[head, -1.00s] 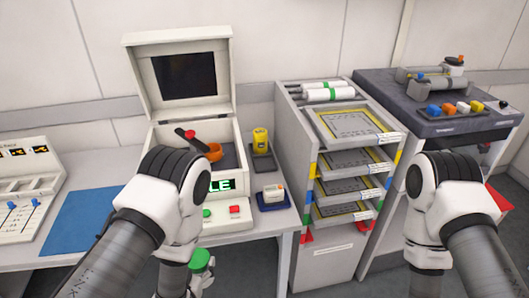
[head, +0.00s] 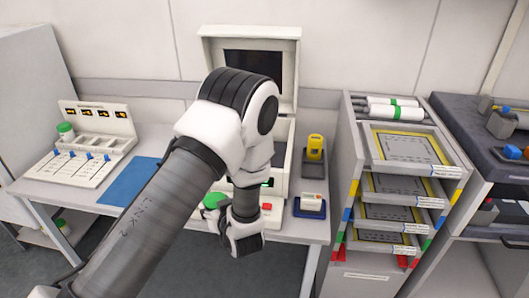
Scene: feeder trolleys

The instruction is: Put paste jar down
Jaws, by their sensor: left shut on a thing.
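My left gripper (head: 243,238) hangs over the front edge of the bench, in front of the open-lidded machine (head: 285,165). It is shut on the paste jar, and its fingers are mostly hidden by my own wrist. A green round patch (head: 214,200) beside the wrist looks like the jar's lid; the jar's body is hidden. I cannot tell whether the jar touches anything below. Another green-lidded jar (head: 66,131) stands at the left on the white slider panel (head: 75,168). My right gripper is out of view.
A blue mat (head: 130,181) lies bare on the bench left of the machine. Right of it are a yellow device (head: 315,146) in a dark holder and a white block (head: 312,202) on a blue tray. A rack of trays (head: 408,147) stands further right. A jar (head: 62,225) sits below the bench.

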